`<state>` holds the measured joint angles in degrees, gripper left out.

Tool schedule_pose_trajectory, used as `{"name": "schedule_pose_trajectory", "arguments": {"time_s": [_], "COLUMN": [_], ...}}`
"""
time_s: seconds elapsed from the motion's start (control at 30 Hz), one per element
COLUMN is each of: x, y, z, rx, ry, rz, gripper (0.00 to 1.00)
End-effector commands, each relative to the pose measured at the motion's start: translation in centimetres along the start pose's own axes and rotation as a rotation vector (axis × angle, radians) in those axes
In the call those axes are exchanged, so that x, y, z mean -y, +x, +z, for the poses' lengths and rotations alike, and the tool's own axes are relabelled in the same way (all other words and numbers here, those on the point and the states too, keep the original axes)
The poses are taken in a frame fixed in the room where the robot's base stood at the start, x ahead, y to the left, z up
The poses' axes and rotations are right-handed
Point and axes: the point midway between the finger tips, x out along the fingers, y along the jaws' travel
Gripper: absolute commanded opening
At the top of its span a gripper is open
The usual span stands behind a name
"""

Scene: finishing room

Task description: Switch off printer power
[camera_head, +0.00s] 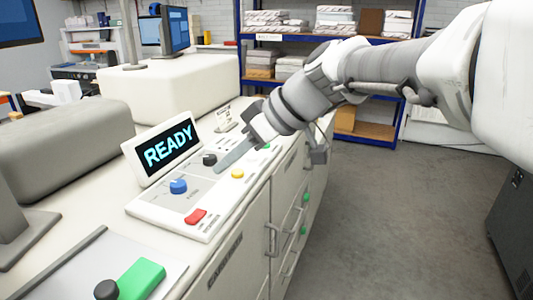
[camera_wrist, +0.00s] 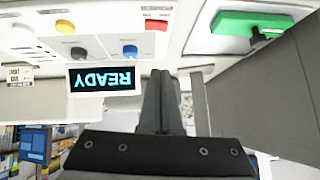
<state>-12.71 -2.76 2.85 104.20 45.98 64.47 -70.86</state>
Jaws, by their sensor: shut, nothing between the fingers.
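The printer's control panel (camera_head: 150,207) is a white sloped console with a lit display (camera_head: 168,150) reading READY. On it are a blue knob (camera_head: 178,186), a red switch (camera_head: 195,216) at the near edge, a yellow button (camera_head: 238,174) and a black knob (camera_head: 210,159). Their small labels are too small to read. My gripper (camera_head: 218,168) is shut and empty, its fingers over the panel near the black knob. In the wrist view, the picture is upside down; my fingers (camera_wrist: 159,75) show below the red switch (camera_wrist: 156,25) and blue knob (camera_wrist: 130,52). Contact cannot be told.
A green block (camera_head: 142,279) with a black knob (camera_head: 106,290) sits at the near left. A grey rounded cover (camera_head: 65,140) stands behind the panel. Cabinet doors with handles (camera_head: 272,240) line the counter front. The floor (camera_head: 400,210) to the right is clear.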

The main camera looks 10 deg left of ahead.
Motion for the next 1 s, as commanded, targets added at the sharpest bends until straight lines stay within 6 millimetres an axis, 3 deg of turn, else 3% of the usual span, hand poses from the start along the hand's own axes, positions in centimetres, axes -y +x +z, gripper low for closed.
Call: {"name": "schedule_pose_trajectory", "arguments": {"time_s": [0.27,0.7,1.0], "x": [0.0,0.0,0.0], "y": [1.8,10.7,12.7], "z": [0.1,0.5,2.7], "rx": [0.002,0.003,0.0], "ry": [0.001,0.002,0.001], "rz": [-0.003,-0.003,0.001], "gripper": [0.0,0.0,0.0]}}
